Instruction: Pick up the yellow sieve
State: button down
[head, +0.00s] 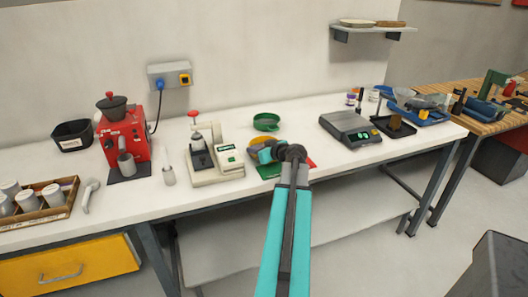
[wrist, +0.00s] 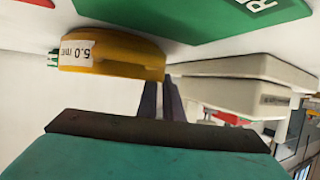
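The yellow sieve (wrist: 110,55) has a white 5.0 mm label and fills the upper left of the wrist view. In the head view the yellow sieve (head: 256,142) shows behind my gripper, partly hidden by it. My gripper (wrist: 164,90) has its two dark fingers close together at the sieve's right end, with a narrow gap between them. The fingertips are partly hidden by the sieve, so I cannot tell whether they grip its wall. In the head view my gripper (head: 266,155) is over the coloured mats, its fingers too small to read.
A green sieve (head: 266,122) stands just behind. A green mat (head: 267,171) lies under my gripper. A cream machine (head: 217,166) is close on the left and a dark scale (head: 350,128) on the right. The white bench (head: 310,130) is clear between mats and scale.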

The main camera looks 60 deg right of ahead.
dwell(0.5)
jog(key=shift+r+b, duration=0.6)
jog(key=shift+r, duration=1)
jog(key=s+b, duration=0.1)
jog(key=s, duration=0.4)
jog(key=s+r+b, duration=0.1)
jog(key=s, duration=0.4)
jog(key=s+b, duration=0.1)
jog(key=s, duration=0.5)
jog(key=shift+a+r, duration=0.25)
jog(key=shift+r, duration=0.1)
